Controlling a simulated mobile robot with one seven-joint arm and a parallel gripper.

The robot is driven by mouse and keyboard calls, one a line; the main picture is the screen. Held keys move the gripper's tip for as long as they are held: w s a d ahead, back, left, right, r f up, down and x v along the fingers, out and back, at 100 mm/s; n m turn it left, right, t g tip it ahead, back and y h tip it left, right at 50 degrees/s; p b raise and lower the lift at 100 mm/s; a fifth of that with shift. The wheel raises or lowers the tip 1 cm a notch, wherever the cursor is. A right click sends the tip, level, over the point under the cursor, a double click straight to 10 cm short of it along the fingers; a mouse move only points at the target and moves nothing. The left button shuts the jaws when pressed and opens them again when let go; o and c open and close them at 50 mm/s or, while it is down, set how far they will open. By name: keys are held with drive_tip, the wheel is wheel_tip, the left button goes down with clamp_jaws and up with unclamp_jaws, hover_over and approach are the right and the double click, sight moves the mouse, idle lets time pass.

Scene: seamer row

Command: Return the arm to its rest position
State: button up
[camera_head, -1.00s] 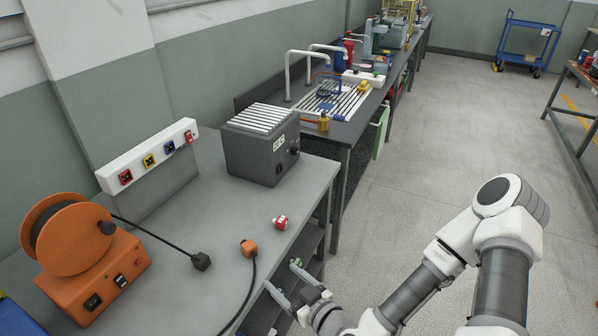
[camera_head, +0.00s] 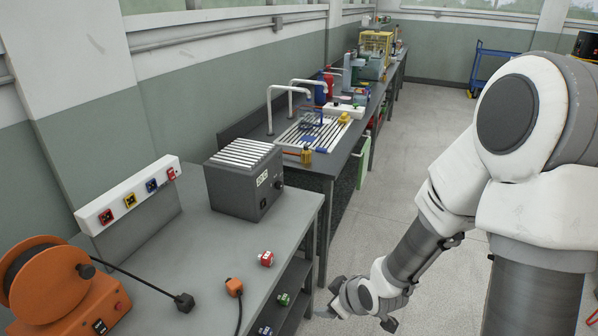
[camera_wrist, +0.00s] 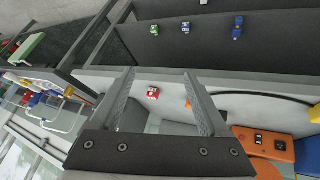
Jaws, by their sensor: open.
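My arm (camera_head: 420,250) reaches down the right side of the head view, with its lower part beside the bench front. My gripper (camera_wrist: 158,76) is open in the wrist view, with its two fingers apart and nothing held between them. In the head view the gripper is low, at the bottom edge, just right of the bench's open shelves, and its fingertips are partly cut off or unclear. The near grey bench (camera_head: 215,240) is left of it. A red connector (camera_head: 266,258) lies on the bench top, apart from the gripper; it also shows in the wrist view (camera_wrist: 153,93).
An orange plug (camera_head: 233,287) and cable reel (camera_head: 50,285) are on the bench, with a grey box (camera_head: 243,190) behind. A green connector (camera_head: 283,299) is on a shelf below. A second bench (camera_head: 330,165) stands beyond. Open floor (camera_head: 415,130) lies right of the benches.

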drive_tip(key=s+d+r+m+h, duration=0.2)
drive_tip(key=s+d+r+m, duration=0.2)
drive_tip(key=r, duration=0.6)
drive_tip(key=s+d+r+m+h, duration=0.2)
drive_tip(key=s+d+r+m, duration=0.15)
drive_tip(key=r, duration=0.65)
drive_tip(key=s+r+m, duration=0.2)
drive_tip(key=s+r, duration=0.3)
drive_tip(key=s, duration=0.4)
drive_tip(key=shift+a+r+g+y, duration=0.3)
drive_tip(key=shift+a+r+y, duration=0.05)
drive_tip(key=shift+y, duration=0.05)
drive_tip(key=c, duration=0.5)
drive_tip(key=shift+o, duration=0.2)
drive_tip(key=shift+a, duration=0.15)
